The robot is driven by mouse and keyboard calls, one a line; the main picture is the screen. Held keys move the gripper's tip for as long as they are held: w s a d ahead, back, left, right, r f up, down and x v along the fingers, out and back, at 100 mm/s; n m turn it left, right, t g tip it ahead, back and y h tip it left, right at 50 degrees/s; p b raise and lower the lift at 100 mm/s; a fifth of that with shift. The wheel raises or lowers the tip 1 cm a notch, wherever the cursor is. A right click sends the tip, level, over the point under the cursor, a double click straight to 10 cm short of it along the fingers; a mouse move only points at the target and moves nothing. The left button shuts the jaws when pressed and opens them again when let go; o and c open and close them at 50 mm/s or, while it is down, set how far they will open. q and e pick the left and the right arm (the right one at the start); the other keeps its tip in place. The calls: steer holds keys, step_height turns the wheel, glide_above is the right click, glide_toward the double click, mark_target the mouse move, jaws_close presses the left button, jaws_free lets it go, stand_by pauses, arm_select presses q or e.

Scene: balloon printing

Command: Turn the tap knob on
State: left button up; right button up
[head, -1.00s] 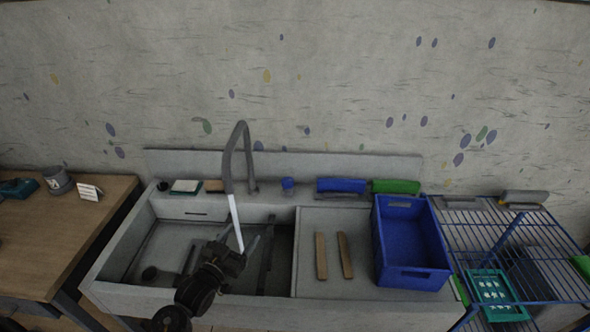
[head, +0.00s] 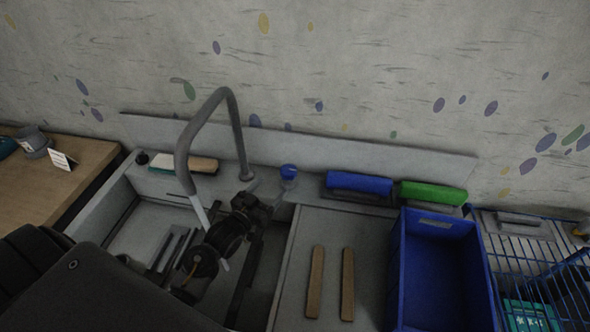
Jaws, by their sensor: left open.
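The grey tap (head: 181,150) arches over the sink (head: 130,230) from its back ledge. A pale strip hangs below its spout; I cannot tell whether it is water or part of the spout. A small blue-topped knob (head: 288,172) stands on the ledge just right of the tap's base. My left gripper (head: 262,198) is over the back of the sink, close in front of the tap base and left of the knob. It is open; its fingers are small and dark, and I see no contact with the knob. My right gripper is out of view.
Two wooden strips (head: 317,283) lie on the counter right of the basin. A blue crate (head: 447,270) stands farther right, beside a blue wire rack (head: 520,255). Blue (head: 358,183) and green (head: 432,194) pieces lie along the back ledge. A wooden table (head: 75,170) is at left.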

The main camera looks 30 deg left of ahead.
mark_target(291, 169)
arm_select(q)
steer(key=shift+w+d+f, duration=0.1)
steer(key=shift+w+f, duration=0.15)
steer(key=shift+w, duration=0.25)
steer(key=shift+w+d+f, duration=0.1)
steer(key=shift+w+f, duration=0.1)
steer(key=shift+w, duration=0.25)
steer(key=w, duration=0.3)
steer(key=w+p, duration=0.1)
steer(key=w, duration=0.2)
steer(key=w+d+p, duration=0.1)
steer(key=w, duration=0.2)
steer(key=shift+w+f, duration=0.1)
steer(key=shift+w, duration=0.2)
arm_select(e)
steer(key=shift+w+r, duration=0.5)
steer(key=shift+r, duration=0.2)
arm_select(q)
steer(key=shift+c, duration=0.2)
